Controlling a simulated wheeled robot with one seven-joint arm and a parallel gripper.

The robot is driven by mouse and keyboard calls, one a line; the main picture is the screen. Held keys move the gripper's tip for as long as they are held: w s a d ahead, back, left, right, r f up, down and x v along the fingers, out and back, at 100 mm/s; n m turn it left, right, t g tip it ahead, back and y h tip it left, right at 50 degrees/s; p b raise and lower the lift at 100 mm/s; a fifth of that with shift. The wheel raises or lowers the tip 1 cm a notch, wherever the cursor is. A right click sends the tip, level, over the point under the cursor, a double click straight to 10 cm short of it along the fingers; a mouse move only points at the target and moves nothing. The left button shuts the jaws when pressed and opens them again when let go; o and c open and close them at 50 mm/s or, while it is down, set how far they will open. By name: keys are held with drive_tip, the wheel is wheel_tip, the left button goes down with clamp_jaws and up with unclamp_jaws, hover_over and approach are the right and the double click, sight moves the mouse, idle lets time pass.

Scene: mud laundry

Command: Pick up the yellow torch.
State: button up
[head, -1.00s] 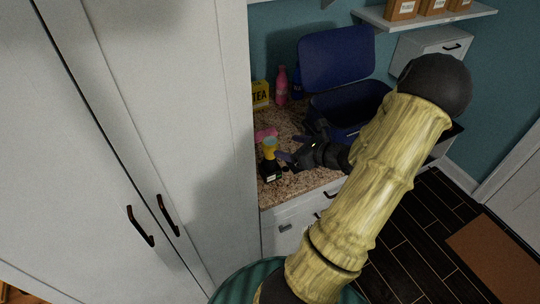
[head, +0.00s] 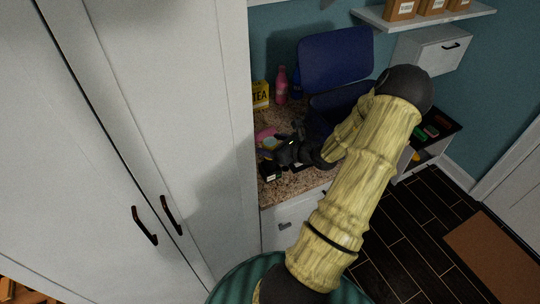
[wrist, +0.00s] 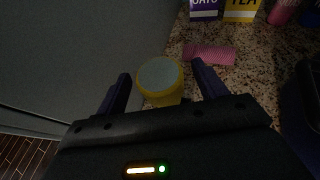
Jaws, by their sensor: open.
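The yellow torch (wrist: 160,97) stands on the speckled counter, its pale round lens facing up in the wrist view. In the head view its dark lower body (head: 268,172) shows, with the upper part mostly covered by my gripper. My gripper (wrist: 162,72) is open, with one dark finger on each side of the torch head in the wrist view. A gap shows between the torch and each finger there. In the head view my gripper (head: 272,148) reaches in from the right at the torch. How deep the fingers sit is hard to tell.
A pink ridged object (wrist: 209,54) lies just behind the torch. A yellow tea box (head: 260,95), a pink bottle (head: 281,86) and a blue lidded bin (head: 335,60) stand farther back. A tall white cabinet (head: 190,100) borders the counter on the left.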

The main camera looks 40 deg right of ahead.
drive_tip(key=shift+p+x, duration=0.4)
drive_tip(key=shift+x, duration=1.05)
drive_tip(key=c, duration=1.5)
wheel_tip(320, 180, up, 10)
drive_tip(key=shift+r+b, duration=0.1)
drive_tip(key=shift+b, duration=1)
